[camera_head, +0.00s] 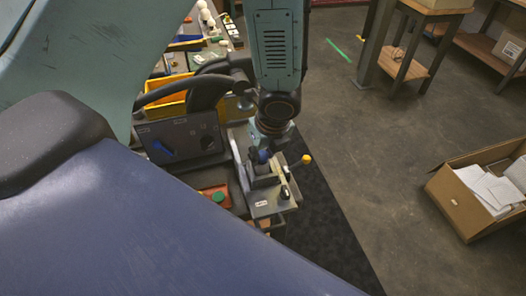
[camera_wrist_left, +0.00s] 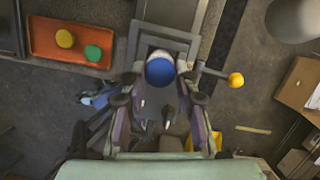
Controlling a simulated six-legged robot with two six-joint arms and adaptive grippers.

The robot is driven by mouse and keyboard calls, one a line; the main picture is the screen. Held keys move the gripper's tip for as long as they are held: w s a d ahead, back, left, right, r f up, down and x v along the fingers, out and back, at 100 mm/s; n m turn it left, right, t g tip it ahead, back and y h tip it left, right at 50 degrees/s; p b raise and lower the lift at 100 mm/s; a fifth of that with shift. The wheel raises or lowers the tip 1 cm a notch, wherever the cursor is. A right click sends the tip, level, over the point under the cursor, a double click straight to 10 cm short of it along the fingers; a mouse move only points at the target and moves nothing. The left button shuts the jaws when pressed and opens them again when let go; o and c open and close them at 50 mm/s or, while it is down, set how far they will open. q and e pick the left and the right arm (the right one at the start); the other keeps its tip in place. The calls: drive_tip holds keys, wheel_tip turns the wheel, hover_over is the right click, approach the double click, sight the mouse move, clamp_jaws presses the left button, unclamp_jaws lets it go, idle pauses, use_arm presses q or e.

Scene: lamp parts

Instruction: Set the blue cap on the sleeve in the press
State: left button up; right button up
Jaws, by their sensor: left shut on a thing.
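The blue cap (camera_head: 263,156) is between the fingers of my left gripper (camera_head: 262,150), over the grey press (camera_head: 268,205). In the left wrist view the round cap (camera_wrist_left: 160,72) sits between the fingertips of the left gripper (camera_wrist_left: 161,79), which is shut on it. A pale rim, possibly the sleeve (camera_wrist_left: 158,53), shows just past the cap's far edge. The sleeve is otherwise hidden, so I cannot tell whether the cap touches it. The press lever ends in a yellow knob (camera_head: 306,159), also in the left wrist view (camera_wrist_left: 236,80). My right gripper is not in view.
A red tray (camera_wrist_left: 50,49) with a yellow and a green button lies beside the press. A dark control panel (camera_head: 183,139) and a yellow bin (camera_head: 165,106) stand left of it. A cardboard box (camera_head: 455,203) with papers is on the floor at right.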

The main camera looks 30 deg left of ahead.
use_arm(q)
drive_tip(key=shift+f, duration=0.15)
drive_tip(key=o, duration=0.9)
drive_tip(key=shift+c, duration=0.2)
drive_tip(key=v, duration=1.2)
drive_tip(key=shift+w, duration=0.2)
drive_tip(key=shift+s, duration=0.1)
